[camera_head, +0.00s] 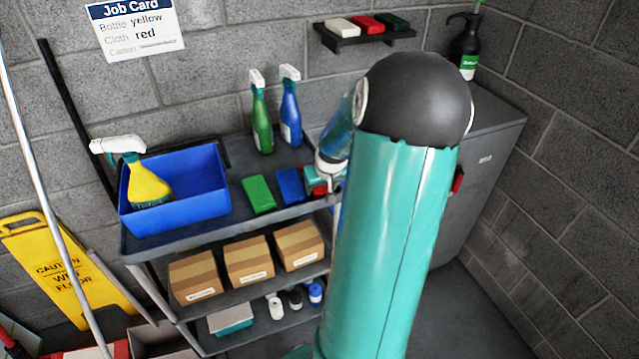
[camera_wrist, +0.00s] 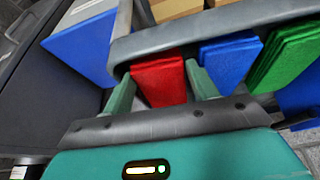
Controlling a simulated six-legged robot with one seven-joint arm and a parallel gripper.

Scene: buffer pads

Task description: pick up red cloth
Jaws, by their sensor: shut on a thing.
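The red cloth (camera_wrist: 161,84) is a folded red block at the cart's edge in the wrist view. My gripper (camera_wrist: 158,88) has one finger on each side of it and is shut on it. In the head view the red cloth (camera_head: 318,187) shows only in part behind my arm, at the right end of the cart's top shelf. A blue cloth (camera_head: 290,185) and a green cloth (camera_head: 258,194) lie to its left; the wrist view shows the blue cloth (camera_wrist: 229,60) and green cloth (camera_wrist: 286,58) to its right.
A blue bin (camera_head: 183,215) with a yellow spray bottle (camera_head: 148,185) stands on the cart's left. Green (camera_head: 262,125) and blue (camera_head: 290,115) spray bottles stand behind the cloths. Cartons (camera_head: 249,261) fill the middle shelf. A grey cabinet (camera_head: 487,150) is at right.

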